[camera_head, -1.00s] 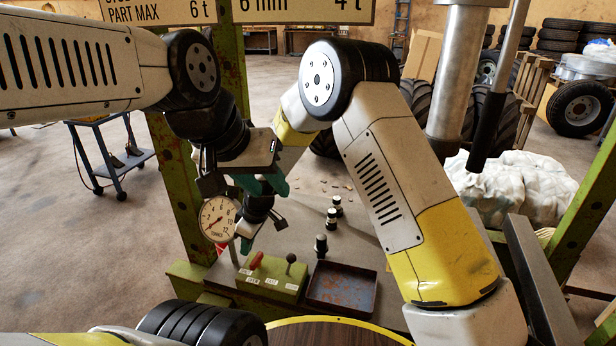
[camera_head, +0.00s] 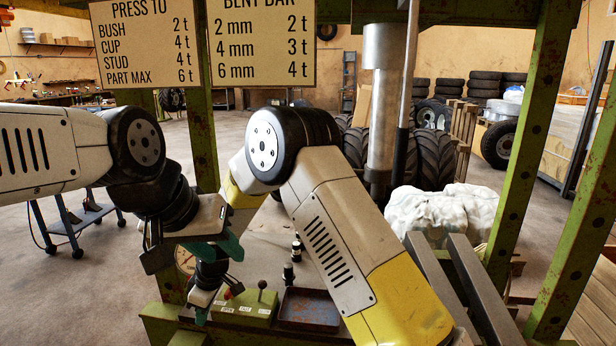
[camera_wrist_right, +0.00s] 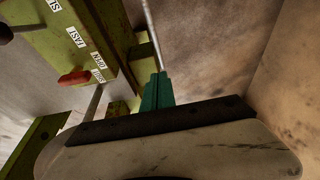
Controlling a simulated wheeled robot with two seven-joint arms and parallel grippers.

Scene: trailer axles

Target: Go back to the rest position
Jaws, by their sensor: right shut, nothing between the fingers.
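My left gripper (camera_head: 228,246) hangs in the middle left of the head view, its teal fingers pointing down and right; whether they are apart is unclear. My right gripper (camera_head: 202,316) is lower, partly behind the left one, beside the left end of the green control box (camera_head: 245,308). In the right wrist view its teal fingers (camera_wrist_right: 156,91) are together with nothing between them. The box with its red lever (camera_wrist_right: 74,77) lies to the upper left there, apart from the fingers. My right forearm crosses the middle of the head view.
A rusty tray (camera_head: 308,309) sits right of the control box, with small dark-topped parts (camera_head: 289,273) behind it. A dial gauge (camera_head: 185,260) is mostly hidden by my left gripper. Green posts (camera_head: 525,160) and a steel ram (camera_head: 384,100) stand around. White wrapped bundle (camera_head: 440,212) at right.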

